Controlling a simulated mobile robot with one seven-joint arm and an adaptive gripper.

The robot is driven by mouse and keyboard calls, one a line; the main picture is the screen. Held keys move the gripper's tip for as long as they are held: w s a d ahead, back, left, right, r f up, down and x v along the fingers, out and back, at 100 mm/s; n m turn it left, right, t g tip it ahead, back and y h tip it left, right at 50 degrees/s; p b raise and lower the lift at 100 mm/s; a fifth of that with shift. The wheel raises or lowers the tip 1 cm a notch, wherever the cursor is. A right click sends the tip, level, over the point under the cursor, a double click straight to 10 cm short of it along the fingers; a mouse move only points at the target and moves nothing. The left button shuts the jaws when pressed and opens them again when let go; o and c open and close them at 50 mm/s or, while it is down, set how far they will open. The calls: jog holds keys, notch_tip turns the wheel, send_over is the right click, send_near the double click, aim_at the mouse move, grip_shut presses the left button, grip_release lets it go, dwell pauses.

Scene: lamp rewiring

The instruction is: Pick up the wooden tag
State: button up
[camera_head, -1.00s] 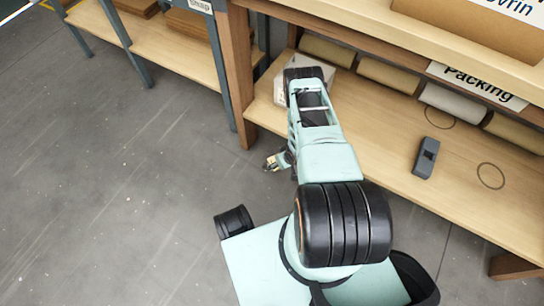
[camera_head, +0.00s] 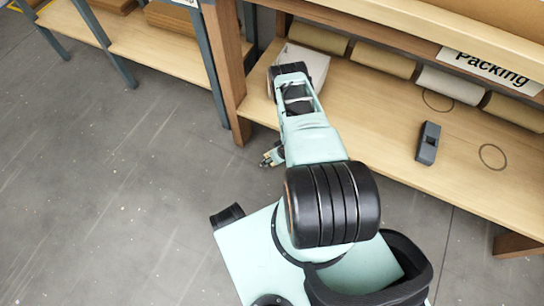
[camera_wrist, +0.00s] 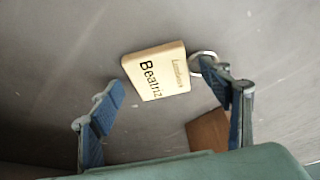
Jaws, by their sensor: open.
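The wooden tag (camera_wrist: 157,72) is a pale block lettered "Beatriz", with smaller letters along one side. In the wrist view it lies tilted in front of my gripper (camera_wrist: 163,80), in the gap between the two blue fingers. A metal ring (camera_wrist: 203,58) at its right end lies close to the right fingertip; I cannot tell if they touch. My gripper is open and the tag is not clamped. In the head view my gripper (camera_head: 272,156) shows small at the left of my arm, over the floor. The tag is not clear there.
A wooden bench shelf (camera_head: 375,125) lies right of my arm, with brown rolls (camera_head: 383,60), a white box (camera_head: 305,62), a dark tool (camera_head: 428,143) and a thin ring (camera_head: 492,156). A bench post (camera_head: 226,75) stands near my gripper. Grey floor (camera_head: 110,190) at left is free.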

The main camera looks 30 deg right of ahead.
jog(key=c, duration=1.3)
jog(key=shift+r, duration=0.25)
